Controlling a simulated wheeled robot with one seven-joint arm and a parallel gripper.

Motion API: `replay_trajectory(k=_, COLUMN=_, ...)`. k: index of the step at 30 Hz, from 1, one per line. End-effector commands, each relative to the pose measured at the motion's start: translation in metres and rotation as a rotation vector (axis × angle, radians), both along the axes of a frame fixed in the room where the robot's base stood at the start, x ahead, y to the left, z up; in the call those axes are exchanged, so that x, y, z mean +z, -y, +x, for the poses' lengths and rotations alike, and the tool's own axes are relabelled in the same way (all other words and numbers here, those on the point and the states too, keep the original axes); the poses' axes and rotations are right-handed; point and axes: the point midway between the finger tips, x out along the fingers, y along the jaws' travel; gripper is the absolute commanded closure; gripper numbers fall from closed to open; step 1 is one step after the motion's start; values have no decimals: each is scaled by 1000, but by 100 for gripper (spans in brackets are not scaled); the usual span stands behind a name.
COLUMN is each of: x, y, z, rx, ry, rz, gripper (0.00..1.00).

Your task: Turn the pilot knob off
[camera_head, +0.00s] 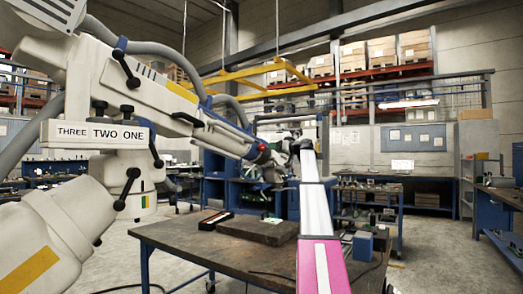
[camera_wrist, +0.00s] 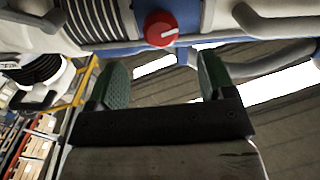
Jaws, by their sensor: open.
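A round red knob, which looks like the pilot knob (camera_head: 262,146), sits at the right end of the microscope arm in the head view. In the wrist view the red knob (camera_wrist: 160,29) is at the top centre, with a white mark pointing right. My gripper (camera_wrist: 163,75) is open, its two green-padded fingers spread wide. The knob lies beyond the fingertips, roughly centred between them, and nothing is held. In the head view my gripper (camera_head: 301,147) is small and dark, just right of the knob; its fingers are hard to make out.
The white microscope arm (camera_head: 170,116) with black levers and number labels fills the left. A grey hose (camera_wrist: 268,66) and handle lie close to the right finger in the wrist view. A workbench (camera_head: 245,253) with a dark block (camera_head: 258,230) stands below. Open air lies around my gripper.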

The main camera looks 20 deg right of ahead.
Motion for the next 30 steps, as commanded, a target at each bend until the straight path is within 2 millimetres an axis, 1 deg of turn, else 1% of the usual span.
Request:
replay_trajectory(k=1, x=0, y=-4, z=7, rx=1, ry=-1, rz=0, gripper=24)
replay_trajectory(k=9, x=0, y=-34, z=45, rx=3, ry=-1, rz=1, gripper=24)
replay_trajectory(k=13, x=0, y=-46, z=60, rx=1, ry=-1, rz=0, gripper=24)
replay_trajectory(k=18, x=0, y=-54, z=70, rx=1, ry=-2, rz=0, gripper=24)
replay_trajectory(k=25, x=-1, y=-55, z=70, rx=0, ry=-2, rz=0, gripper=24)
replay_trajectory(k=26, x=-1, y=-55, z=70, rx=0, ry=-2, rz=0, gripper=28)
replay_trajectory(k=27, x=-1, y=-55, z=70, rx=0, ry=-2, rz=0, gripper=41)
replay_trajectory(k=29, x=-1, y=-55, z=70, rx=0, ry=-2, rz=0, gripper=60)
replay_trajectory(k=30, x=-1, y=-55, z=70, rx=0, ry=-2, rz=0, gripper=73)
